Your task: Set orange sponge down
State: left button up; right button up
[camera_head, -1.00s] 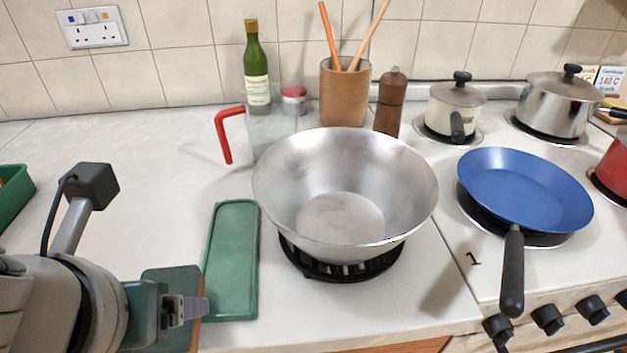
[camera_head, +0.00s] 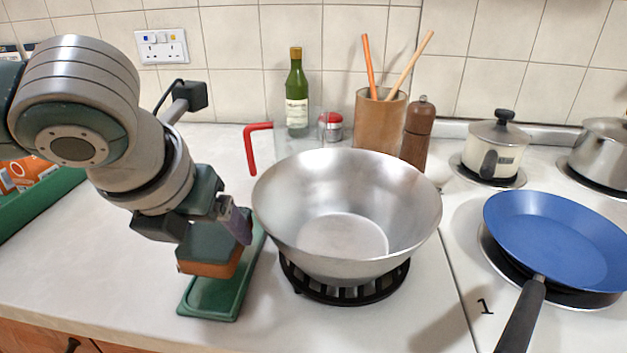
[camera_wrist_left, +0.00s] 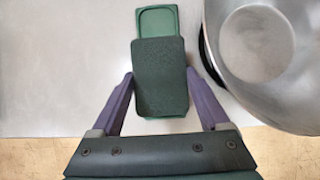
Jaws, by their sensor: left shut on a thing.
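The sponge has a dark green top face and an orange body (camera_head: 208,269). My left gripper (camera_head: 204,236) is shut on it, one purple finger on each side. The sponge is over the green tray (camera_head: 212,300), level or nearly so; whether a small gap is left below it is hard to tell. In the left wrist view the sponge's dark face (camera_wrist_left: 160,75) lies between the fingers and covers most of the tray (camera_wrist_left: 157,21), whose far end shows beyond it. My right gripper is not in view.
A steel wok (camera_head: 346,215) on a black ring stands close to the right of the tray. A jug with a red handle (camera_head: 257,148) and a green bottle (camera_head: 297,95) stand behind. A green crate (camera_head: 40,207) is at left. The counter at front left is clear.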

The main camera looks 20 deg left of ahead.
aim_at(225, 236)
pick_arm(q)
jog(key=w, duration=0.2)
jog(key=shift+w+a+f, duration=0.1)
jog(key=shift+w+a, duration=0.2)
jog(key=shift+w, duration=0.1)
notch_tip(225, 236, down, 3)
jog(key=shift+f+b, duration=0.1)
jog(key=shift+b, duration=0.2)
jog(key=shift+f, duration=0.1)
jog(key=shift+f, duration=0.1)
jog(key=o, duration=1.3)
jog(key=p+v, duration=0.3)
jog(key=v, duration=0.9)
